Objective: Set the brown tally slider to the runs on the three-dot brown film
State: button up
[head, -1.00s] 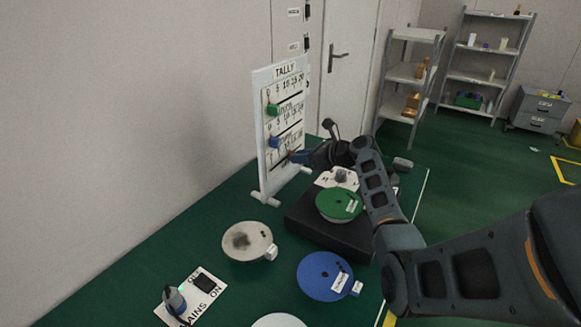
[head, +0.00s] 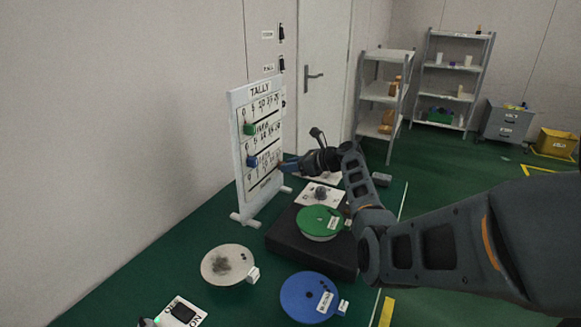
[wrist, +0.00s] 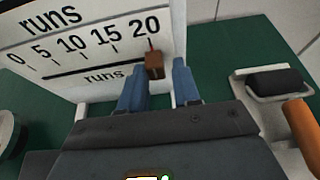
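The white tally board (head: 237,187) stands upright at the back of the green table, with green (head: 249,129) and blue (head: 252,161) sliders on its upper rows. In the wrist view, the brown slider (wrist: 154,66) is on the lowest "runs" row, its pointer just under the 20 at the right end. My gripper (wrist: 160,76) is open around it there, with the slider nearer the left blue finger and a gap to the right finger. My gripper (head: 284,165) also shows at the board's lower right in the head view. I cannot make out a three-dot brown film.
On the table are a smudged cream disc (head: 218,257), a blue disc (head: 302,291) and a green disc (head: 312,229) on a dark block (head: 286,238). A switch plate (head: 188,312) is at the near left.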

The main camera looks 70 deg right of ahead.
jog(key=shift+o, duration=1.2)
jog(key=shift+s, duration=0.1)
jog(key=v, duration=0.7)
jog(key=shift+s+r, duration=0.15)
jog(key=shift+s, duration=0.15)
jog(key=shift+s, duration=0.1)
